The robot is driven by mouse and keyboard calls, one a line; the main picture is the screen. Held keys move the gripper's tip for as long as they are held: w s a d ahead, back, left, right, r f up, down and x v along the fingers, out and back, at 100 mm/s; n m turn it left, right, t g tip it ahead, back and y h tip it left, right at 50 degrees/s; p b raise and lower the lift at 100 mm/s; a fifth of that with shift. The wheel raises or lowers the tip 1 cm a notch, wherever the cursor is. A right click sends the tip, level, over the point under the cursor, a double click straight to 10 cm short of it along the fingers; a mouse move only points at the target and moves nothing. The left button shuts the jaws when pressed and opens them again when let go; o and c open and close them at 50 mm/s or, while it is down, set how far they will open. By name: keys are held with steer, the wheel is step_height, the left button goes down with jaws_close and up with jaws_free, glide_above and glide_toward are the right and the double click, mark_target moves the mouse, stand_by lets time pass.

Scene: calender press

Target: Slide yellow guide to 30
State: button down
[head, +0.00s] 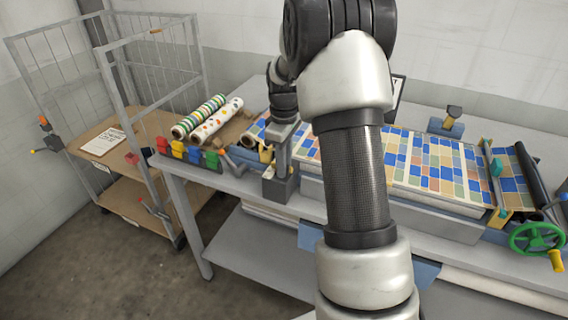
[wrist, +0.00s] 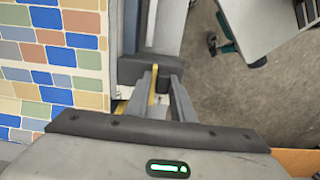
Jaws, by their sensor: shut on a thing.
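The yellow guide is a thin yellow piece (wrist: 154,82) between my gripper's two grey fingers in the wrist view. My gripper (wrist: 161,92) is shut on it. In the head view my gripper (head: 281,162) points down at the left end of the press, and a yellow part (head: 265,153) shows just left of it. A dark block (wrist: 146,67) lies just beyond the fingertips. A patterned sheet with coloured tiles (head: 430,160) lies on the press bed to the right. No scale numbers, including 30, can be read.
Several coloured clips (head: 193,153) line the table's left edge. Two patterned rolls (head: 200,117) lie behind them. A wire cart (head: 105,160) stands left of the table. A green handwheel (head: 537,238) is at the right end. My arm covers the middle of the press.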

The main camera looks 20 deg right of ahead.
mark_target(293, 159)
steer(key=w+d+p, duration=0.2)
steer(key=w+d, duration=0.3)
steer(key=c, duration=1.7)
jaws_free()
steer(key=shift+r, duration=0.1)
step_height(293, 159, up, 17)
steer(key=shift+r+p, duration=0.15)
steer(key=shift+p, duration=0.25)
